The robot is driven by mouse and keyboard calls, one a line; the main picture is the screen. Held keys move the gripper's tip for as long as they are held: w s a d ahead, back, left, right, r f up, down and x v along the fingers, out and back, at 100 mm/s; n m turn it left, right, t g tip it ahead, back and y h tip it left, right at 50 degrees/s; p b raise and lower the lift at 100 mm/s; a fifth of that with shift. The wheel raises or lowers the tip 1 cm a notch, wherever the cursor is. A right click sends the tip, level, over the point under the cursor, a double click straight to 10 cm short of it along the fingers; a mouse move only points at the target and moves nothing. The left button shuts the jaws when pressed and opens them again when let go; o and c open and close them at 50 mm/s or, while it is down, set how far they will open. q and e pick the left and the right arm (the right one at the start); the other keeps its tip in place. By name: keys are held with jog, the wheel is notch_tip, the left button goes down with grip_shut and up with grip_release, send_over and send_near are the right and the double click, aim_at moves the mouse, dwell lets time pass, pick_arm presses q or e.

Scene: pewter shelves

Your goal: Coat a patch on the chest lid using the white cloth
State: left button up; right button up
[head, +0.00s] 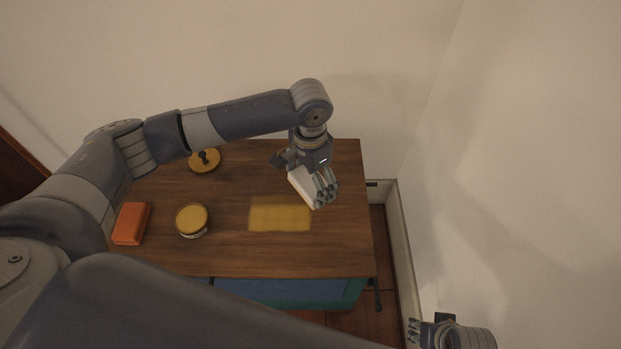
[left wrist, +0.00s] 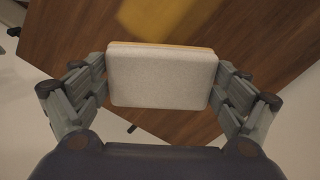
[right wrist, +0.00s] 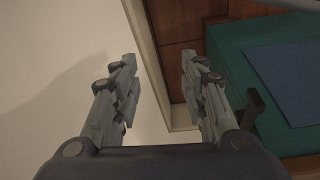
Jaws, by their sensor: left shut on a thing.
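The chest has a brown wooden lid (head: 330,255) and a teal and blue front (head: 290,291). A yellow rectangular patch (head: 280,217) lies on the lid right of its middle; part of it shows in the left wrist view (left wrist: 170,18). My left gripper (head: 326,190) is shut on the white cloth (head: 302,184), a padded block with a yellowish far edge in the left wrist view (left wrist: 160,78). It is just right of and behind the patch; I cannot tell whether the cloth touches the lid. My right gripper (right wrist: 158,85) is open and empty, right of the chest.
A round tin with a yellow top (head: 192,220) stands left of the patch. An orange block (head: 131,223) lies at the lid's left. A yellow disc with a dark knob (head: 205,160) is at the back. Walls close in behind and at the right.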

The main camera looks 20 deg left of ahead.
pick_arm(q)
jog(key=shift+r+p, duration=0.4)
jog(key=shift+p, duration=0.05)
jog(key=shift+r+p, duration=0.5)
jog(key=shift+p, duration=0.15)
pick_arm(e)
notch_tip(320, 180, down, 8)
jog(key=s, duration=0.2)
jog(key=shift+d, duration=0.2)
